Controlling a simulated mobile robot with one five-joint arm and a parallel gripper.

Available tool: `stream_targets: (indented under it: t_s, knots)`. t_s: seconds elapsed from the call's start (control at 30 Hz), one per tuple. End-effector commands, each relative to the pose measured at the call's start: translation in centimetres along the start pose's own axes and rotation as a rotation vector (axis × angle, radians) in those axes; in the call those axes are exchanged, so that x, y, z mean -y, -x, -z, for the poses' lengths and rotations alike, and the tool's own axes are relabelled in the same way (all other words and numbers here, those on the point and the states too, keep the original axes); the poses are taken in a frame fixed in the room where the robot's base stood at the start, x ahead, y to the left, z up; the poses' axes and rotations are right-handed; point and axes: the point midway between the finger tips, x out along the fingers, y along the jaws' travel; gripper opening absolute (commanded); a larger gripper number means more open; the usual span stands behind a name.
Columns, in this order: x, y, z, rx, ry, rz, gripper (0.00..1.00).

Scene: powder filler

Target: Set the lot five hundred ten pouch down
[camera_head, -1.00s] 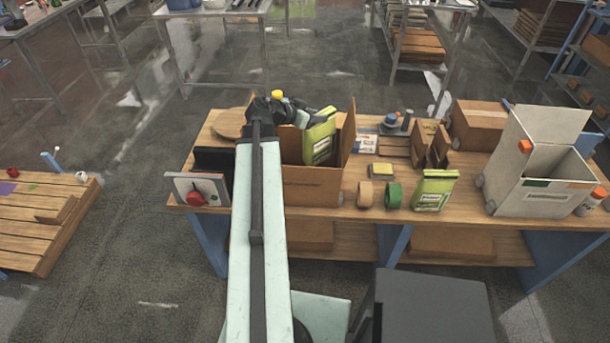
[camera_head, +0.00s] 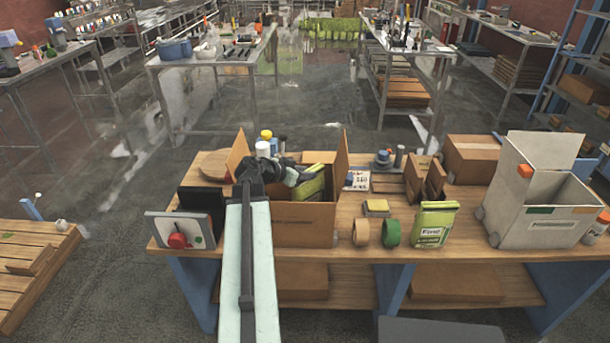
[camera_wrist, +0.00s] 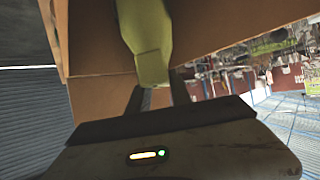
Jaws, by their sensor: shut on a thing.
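My gripper (camera_head: 296,178) is shut on a yellow-green pouch (camera_head: 311,183) at the open cardboard box (camera_head: 303,222) on the wooden bench. The pouch is tilted and mostly hidden behind the box's front wall; only its upper part shows. I cannot tell whether it touches the box floor. In the wrist view, the pouch (camera_wrist: 148,45) sits between the two dark fingers (camera_wrist: 160,95), with brown cardboard close around it. A second yellow-green pouch (camera_head: 434,226) stands upright on the bench, right of the box. The held pouch's lot number cannot be read.
Orange tape (camera_head: 361,232), green tape (camera_head: 391,233) and a yellow sponge-like block (camera_head: 376,206) lie right of the box. A panel with a red knob (camera_head: 178,231) stands left. A white bin (camera_head: 530,214) stands far right. Box flaps stand up beside my gripper.

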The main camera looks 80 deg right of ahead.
Motion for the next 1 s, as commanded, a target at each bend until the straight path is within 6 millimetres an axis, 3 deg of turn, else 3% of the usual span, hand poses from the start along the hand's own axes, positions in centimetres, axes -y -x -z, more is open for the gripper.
stream_targets:
  t_s: [0.47,0.5,0.53,0.87,1.0]
  knots:
    - [0.1,-0.5,-1.0,-0.001,0.001,0.001,0.00]
    - [0.1,-0.5,-1.1,0.000,0.001,0.001,0.36]
    - [0.1,-0.5,-1.1,0.000,0.001,0.001,0.45]
    - [0.1,-0.4,-0.9,0.000,0.001,0.002,0.47]
    - [0.1,0.4,0.4,0.000,0.001,0.002,0.47]
